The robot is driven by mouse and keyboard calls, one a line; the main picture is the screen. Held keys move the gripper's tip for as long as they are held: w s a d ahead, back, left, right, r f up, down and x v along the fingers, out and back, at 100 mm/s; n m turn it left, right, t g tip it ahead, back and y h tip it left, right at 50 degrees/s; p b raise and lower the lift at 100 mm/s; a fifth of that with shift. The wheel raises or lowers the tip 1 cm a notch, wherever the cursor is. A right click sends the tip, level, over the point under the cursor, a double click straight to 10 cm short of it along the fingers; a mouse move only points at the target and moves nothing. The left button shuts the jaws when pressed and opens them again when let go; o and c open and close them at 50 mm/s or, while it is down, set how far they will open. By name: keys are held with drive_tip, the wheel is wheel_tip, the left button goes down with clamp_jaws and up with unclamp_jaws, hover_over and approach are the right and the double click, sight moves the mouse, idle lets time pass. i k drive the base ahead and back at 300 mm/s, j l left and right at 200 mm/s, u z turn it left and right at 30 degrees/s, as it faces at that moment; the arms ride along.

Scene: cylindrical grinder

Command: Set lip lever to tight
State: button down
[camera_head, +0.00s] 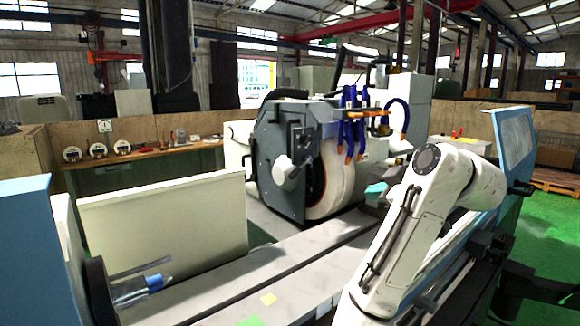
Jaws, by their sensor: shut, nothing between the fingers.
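The cylindrical grinder fills the middle of the view, with a large pale wheel (333,182) in a dark grey housing (283,150). I cannot make out for certain which part is the lip lever or how it is set. A small teal part (376,188) sits to the right of the wheel, close to my arm. My white arm rises from the bottom right, bends at the top and reaches right over the machine's right side. I cannot make out my gripper at the end of it.
A grey machine bed (290,250) runs diagonally in front of the wheel. A cream guard panel (165,230) stands at left. Blue coolant hoses (350,115) hang above the wheel. A blue-framed panel (512,150) stands at right. Green floor (545,225) shows beyond it.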

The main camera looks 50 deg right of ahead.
sight(294, 174)
drive_tip(key=i+l, duration=0.75)
drive_tip(key=i, duration=0.15)
